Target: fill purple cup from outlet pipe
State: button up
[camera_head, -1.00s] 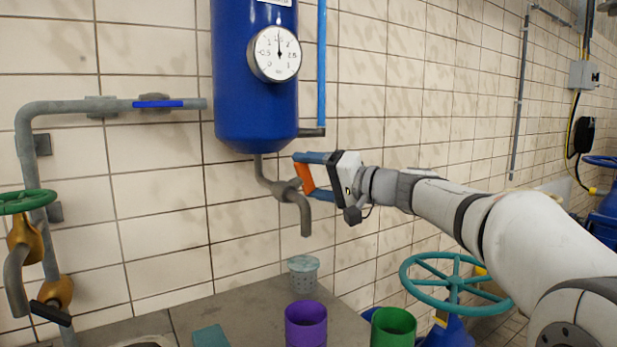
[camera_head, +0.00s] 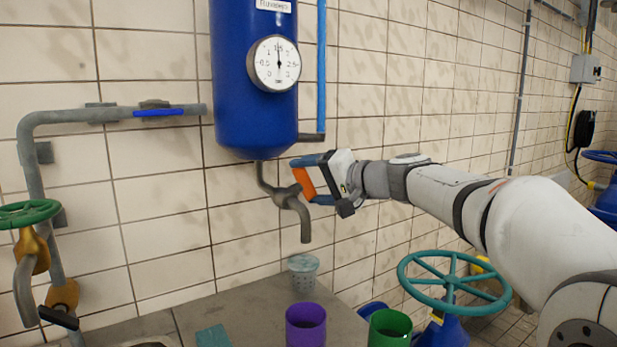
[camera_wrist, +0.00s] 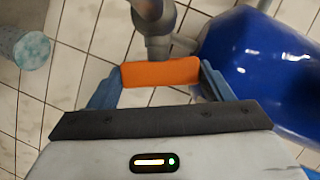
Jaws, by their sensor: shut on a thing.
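The purple cup (camera_head: 306,325) stands upright on the grey counter, its open top facing up. The grey outlet pipe (camera_head: 305,225) bends down from under the blue tank, and its open end hangs above the counter in the purple cup's picture column. I cannot tell whether it is straight over the cup. No water shows from it. The orange valve handle (camera_head: 304,184) is on this pipe. My gripper (camera_head: 308,181) is shut on the orange handle. The wrist view shows the handle (camera_wrist: 160,72) between the blue fingers, with the pipe (camera_wrist: 155,22) just beyond.
A pale perforated cup (camera_head: 303,270) stands behind the purple cup. A green cup (camera_head: 390,328) stands to its right and a teal block (camera_head: 212,336) to its left. A teal handwheel (camera_head: 453,281) lies below my arm. The blue tank (camera_head: 255,120) carries a round gauge (camera_head: 274,63).

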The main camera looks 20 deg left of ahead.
jog(key=o, duration=1)
jog(key=v, duration=0.7)
jog(key=shift+s+d+r, duration=0.1)
jog(key=shift+s+d, duration=0.05)
jog(key=shift+d, duration=0.2)
jog(key=shift+d, duration=0.1)
